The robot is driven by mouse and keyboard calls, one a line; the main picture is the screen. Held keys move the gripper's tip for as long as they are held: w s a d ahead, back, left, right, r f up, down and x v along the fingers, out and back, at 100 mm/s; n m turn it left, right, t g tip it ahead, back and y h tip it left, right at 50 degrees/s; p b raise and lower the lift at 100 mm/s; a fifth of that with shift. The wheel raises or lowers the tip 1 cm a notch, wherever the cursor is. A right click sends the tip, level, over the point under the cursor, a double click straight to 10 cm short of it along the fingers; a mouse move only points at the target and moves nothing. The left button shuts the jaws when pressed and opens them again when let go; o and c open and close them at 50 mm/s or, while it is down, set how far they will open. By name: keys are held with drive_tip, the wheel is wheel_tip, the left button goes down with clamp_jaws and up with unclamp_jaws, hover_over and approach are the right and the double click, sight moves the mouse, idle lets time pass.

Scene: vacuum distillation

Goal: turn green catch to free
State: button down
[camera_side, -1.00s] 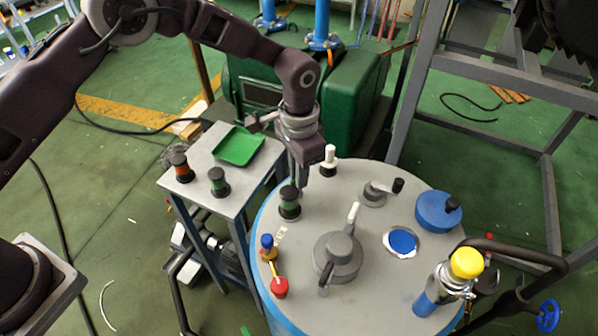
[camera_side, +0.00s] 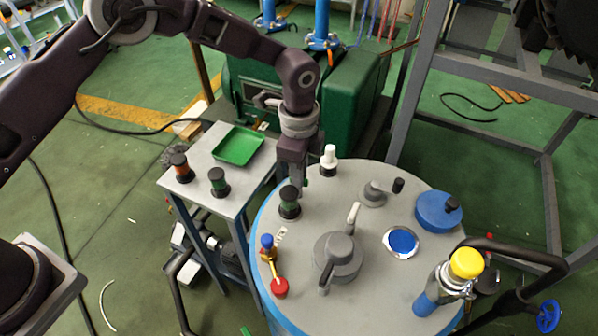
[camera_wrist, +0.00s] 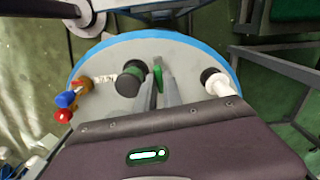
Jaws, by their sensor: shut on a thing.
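The green catch (camera_wrist: 158,77) shows as a small green piece between the fingertips in the wrist view, on the grey lid. My gripper (camera_wrist: 162,84) points down at the lid and is shut on it; its fingers hide part of the catch. In the side view my gripper (camera_side: 299,184) is at the lid's back left edge, just behind a black knob with a green band (camera_side: 289,204). That knob (camera_wrist: 131,78) stands left of the fingers in the wrist view. The catch's exact angle cannot be told.
A white-topped black knob (camera_side: 329,160) stands close to the right of my gripper. The lid (camera_side: 300,250) also carries a grey central fitting (camera_side: 338,257), a blue cap (camera_side: 437,211) and a yellow-topped bottle (camera_side: 465,265). A side table with a green tray (camera_side: 239,146) stands left.

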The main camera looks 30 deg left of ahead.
drive_tip(key=shift+r+m, duration=0.1)
drive_tip(key=shift+m, duration=0.5)
drive_tip(key=c, duration=1.5)
unclamp_jaws()
